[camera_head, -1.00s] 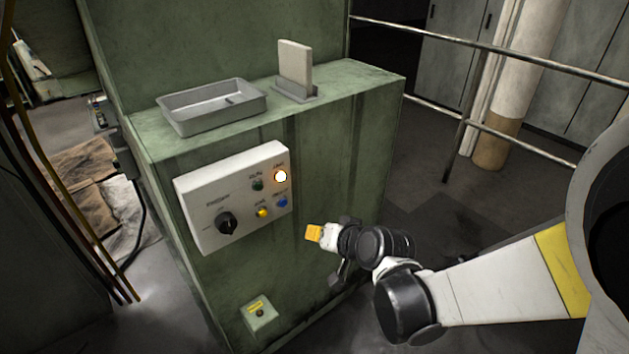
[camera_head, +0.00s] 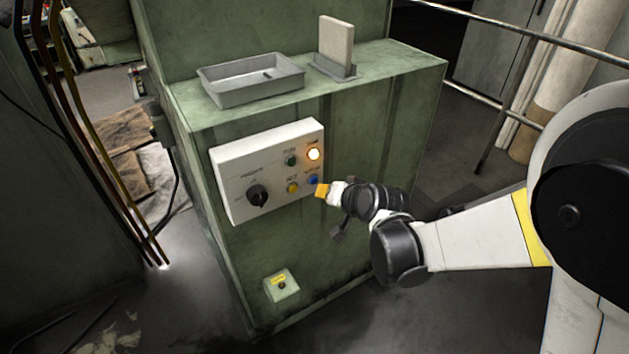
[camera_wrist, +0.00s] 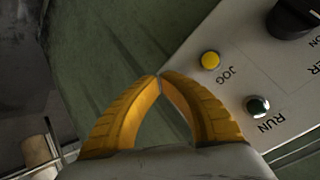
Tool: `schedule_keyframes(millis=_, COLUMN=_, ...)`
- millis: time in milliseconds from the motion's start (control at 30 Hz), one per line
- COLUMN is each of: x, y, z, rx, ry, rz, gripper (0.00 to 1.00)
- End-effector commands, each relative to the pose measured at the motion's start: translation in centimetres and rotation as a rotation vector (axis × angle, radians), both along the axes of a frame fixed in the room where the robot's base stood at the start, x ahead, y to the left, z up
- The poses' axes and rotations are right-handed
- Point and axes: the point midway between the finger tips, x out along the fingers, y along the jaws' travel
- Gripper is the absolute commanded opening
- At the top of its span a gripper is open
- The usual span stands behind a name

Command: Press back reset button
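A white control panel (camera_head: 268,170) sits on the front of the green machine. It has a blue button (camera_head: 312,181) with a label too small to read, a yellow button (camera_head: 293,188), a green button (camera_head: 291,160), a lit lamp (camera_head: 313,154) and a black knob (camera_head: 257,195). My gripper (camera_head: 321,190) is just right of and below the blue button; contact cannot be told. In the wrist view my yellow fingertips (camera_wrist: 160,77) meet, with nothing between them. The yellow JOG button (camera_wrist: 210,60) and green RUN button (camera_wrist: 257,107) show there; the blue button does not. No label identifies the back reset button.
A small box (camera_head: 282,287) with a yellow label is mounted low on the machine (camera_head: 400,110). A metal tray (camera_head: 251,80) and an upright pale plate in a holder (camera_head: 336,45) stand on top. Cables hang at left; a railing (camera_head: 470,17) stands behind at right.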

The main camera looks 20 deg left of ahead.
Motion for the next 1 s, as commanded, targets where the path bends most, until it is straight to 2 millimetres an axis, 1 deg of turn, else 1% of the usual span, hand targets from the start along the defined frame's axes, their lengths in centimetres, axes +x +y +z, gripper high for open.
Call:
schedule_keyframes(millis=100, x=0.53, y=0.6, z=-0.02, rx=0.001, ry=0.001, rz=-0.001, gripper=0.0)
schedule_keyframes(millis=233, x=0.76, y=0.86, z=0.01, rx=0.001, ry=0.0, rz=-0.001, gripper=0.0)
schedule_keyframes(millis=1000, x=0.76, y=0.87, z=0.01, rx=0.0, ry=-0.001, rz=0.0, gripper=0.0)
